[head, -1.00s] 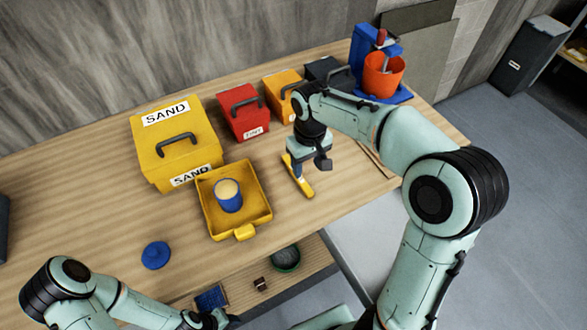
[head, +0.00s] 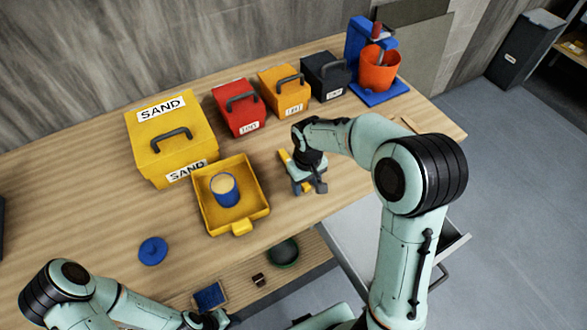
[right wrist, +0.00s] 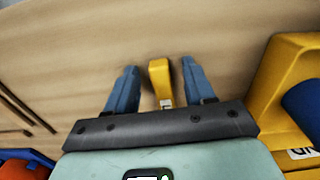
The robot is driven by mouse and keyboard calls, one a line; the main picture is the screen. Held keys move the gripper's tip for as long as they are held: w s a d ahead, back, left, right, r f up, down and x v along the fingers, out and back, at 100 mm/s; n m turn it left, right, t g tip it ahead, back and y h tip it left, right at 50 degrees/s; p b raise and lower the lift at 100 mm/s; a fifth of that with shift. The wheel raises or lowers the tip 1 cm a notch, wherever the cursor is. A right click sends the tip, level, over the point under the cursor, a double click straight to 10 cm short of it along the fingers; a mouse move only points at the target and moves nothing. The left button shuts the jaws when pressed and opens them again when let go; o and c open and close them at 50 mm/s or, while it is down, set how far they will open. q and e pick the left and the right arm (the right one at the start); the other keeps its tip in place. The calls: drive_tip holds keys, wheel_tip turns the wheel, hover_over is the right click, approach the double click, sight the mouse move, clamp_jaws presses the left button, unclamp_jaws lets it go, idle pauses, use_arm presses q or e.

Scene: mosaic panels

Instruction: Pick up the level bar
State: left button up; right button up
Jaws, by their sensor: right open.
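The level bar is a narrow yellow bar lying on the wooden table. In the head view its far end (head: 284,157) shows beside my right gripper (head: 309,184), which hides much of the rest. In the right wrist view the bar (right wrist: 160,74) lies between the two blue fingers of my right gripper (right wrist: 160,92), with a gap on each side. The right gripper is open and points down at the bar. My left gripper (head: 208,319) is low at the bottom edge of the head view, and its fingers are not clear.
A yellow tray (head: 261,200) holding a blue cup of sand (head: 225,190) stands left of the right gripper. A yellow SAND box (head: 145,145), a red box (head: 238,108), an orange box (head: 284,92) and a dark box (head: 326,77) stand behind. A blue lid (head: 153,251) lies front left.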

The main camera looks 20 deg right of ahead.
drive_tip(key=shift+c, duration=0.3)
clamp_jaws()
